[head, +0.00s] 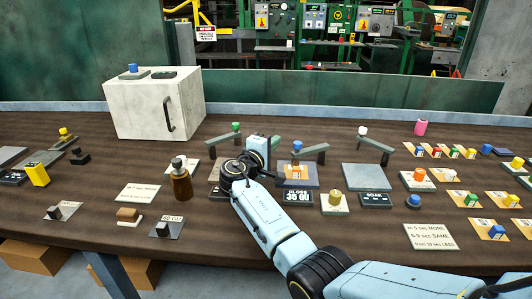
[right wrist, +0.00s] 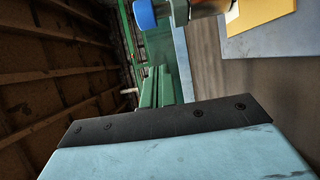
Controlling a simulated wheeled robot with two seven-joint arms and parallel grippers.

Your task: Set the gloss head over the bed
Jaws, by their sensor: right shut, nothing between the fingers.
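The gloss head is a grey-green bar (head: 315,149) with a blue knob (head: 297,146), at the back of the gloss bed (head: 310,183). An orange piece (head: 296,171) lies on that bed, and a dark GLOSS display (head: 299,197) stands in front. I cannot tell how far the bar overlaps the bed. My right gripper (head: 271,143) is shut and empty, just left of the blue knob; its fingertips are hard to make out. In the right wrist view the blue knob (right wrist: 144,14) shows at the top edge. My left gripper is out of view.
Similar bars with a green knob (head: 235,126) and a white knob (head: 362,131) stand to either side. A brown bottle (head: 181,184) is left of my right arm. A white cabinet (head: 140,108) stands at the back left. Several small coloured blocks fill the right side.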

